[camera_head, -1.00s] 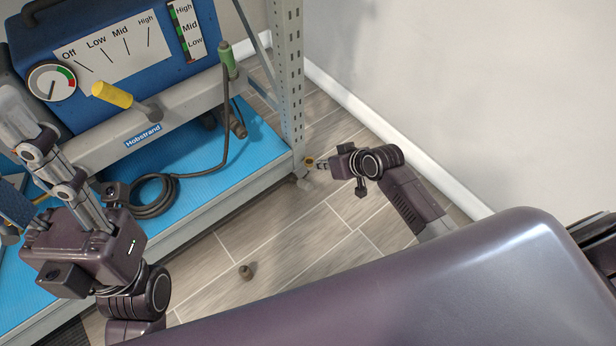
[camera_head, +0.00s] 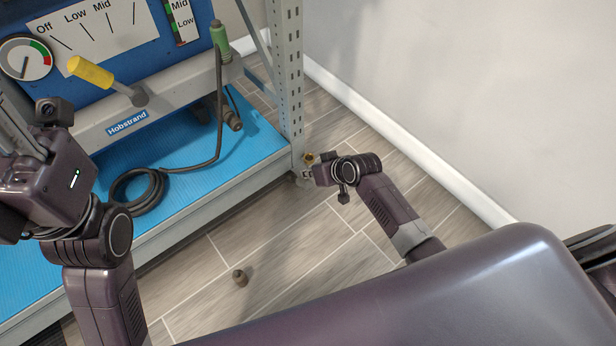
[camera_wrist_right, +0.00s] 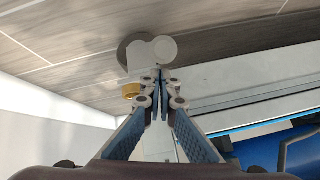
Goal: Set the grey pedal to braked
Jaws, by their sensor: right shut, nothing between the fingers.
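My right gripper (camera_head: 309,174) is low by the foot of the rack's corner post. In the right wrist view its fingers (camera_wrist_right: 161,78) are shut with nothing between them. Their tips are close to a caster (camera_wrist_right: 130,50) and overlap its pale grey parts in that picture; contact cannot be told. A pale grey round piece (camera_wrist_right: 165,48) beside the wheel may be the grey pedal; its setting is not clear. A yellow ring-like part (camera_wrist_right: 132,90) sits left of the fingertips. My left gripper (camera_head: 12,130) is at the left edge, its fingertips largely cut off.
The rack's perforated post (camera_head: 290,75) rises beside the gripper. The blue shelf (camera_head: 195,150) holds a coiled dark cable (camera_head: 137,190). A small brown piece (camera_head: 240,277) lies on the open floor. A white skirting board (camera_head: 400,140) runs along the wall.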

